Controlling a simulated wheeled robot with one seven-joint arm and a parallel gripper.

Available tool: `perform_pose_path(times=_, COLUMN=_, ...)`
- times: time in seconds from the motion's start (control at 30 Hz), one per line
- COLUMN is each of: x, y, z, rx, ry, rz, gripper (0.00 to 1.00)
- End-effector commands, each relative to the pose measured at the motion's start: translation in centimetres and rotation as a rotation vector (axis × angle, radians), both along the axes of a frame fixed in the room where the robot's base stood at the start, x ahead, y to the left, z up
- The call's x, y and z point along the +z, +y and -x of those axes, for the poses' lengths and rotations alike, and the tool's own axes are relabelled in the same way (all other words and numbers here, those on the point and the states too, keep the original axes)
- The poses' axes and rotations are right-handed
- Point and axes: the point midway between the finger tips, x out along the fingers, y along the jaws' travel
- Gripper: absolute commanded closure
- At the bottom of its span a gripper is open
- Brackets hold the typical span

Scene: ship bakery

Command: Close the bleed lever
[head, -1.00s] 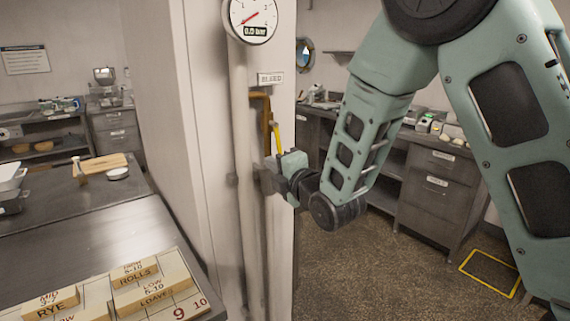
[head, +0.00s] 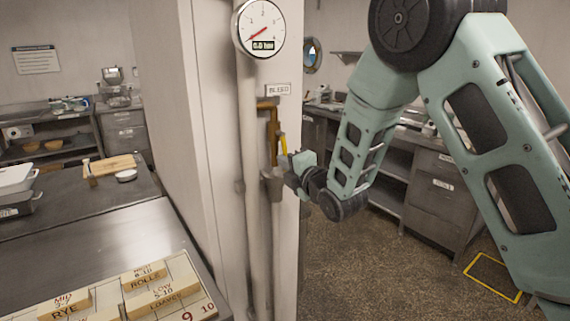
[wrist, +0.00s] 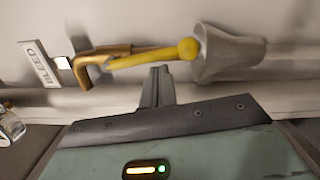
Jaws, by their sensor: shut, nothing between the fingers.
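The bleed lever (wrist: 150,58) is a yellow handle with a round knob at its end, on a brass pipe (wrist: 92,66). In the wrist view it lies nearly along the pipe, its knob beside the mouth of a grey funnel (wrist: 230,54). In the head view the lever (head: 283,145) hangs down, slightly tilted, below the BLEED label (head: 278,89). My gripper (wrist: 157,73) is shut and empty, its tips just beside the lever's shaft near the knob. Whether they touch it I cannot tell. In the head view my wrist hides part of this.
A round gauge (head: 260,28) sits above on the white column (head: 215,150), with pale vertical pipes beside the lever. A counter (head: 90,245) with labelled wooden blocks stands at the left. Drawer cabinets (head: 436,190) stand behind my arm. Open floor lies at the right.

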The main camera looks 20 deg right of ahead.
Motion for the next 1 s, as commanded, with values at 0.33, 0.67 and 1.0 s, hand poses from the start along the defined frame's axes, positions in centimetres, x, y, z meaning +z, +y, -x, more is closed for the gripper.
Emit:
perform_pose_path(times=0.33, x=-0.1, y=-0.3, z=-0.1, rx=0.0, ry=-0.021, rz=0.059, gripper=1.0)
perform_pose_path(times=0.67, x=-0.3, y=-0.9, z=-0.3, rx=-0.002, ry=-0.041, rz=0.122, gripper=1.0)
perform_pose_path(times=1.0, x=-0.6, y=-2.2, z=-0.7, rx=-0.002, ry=-0.114, rz=0.333, gripper=1.0)
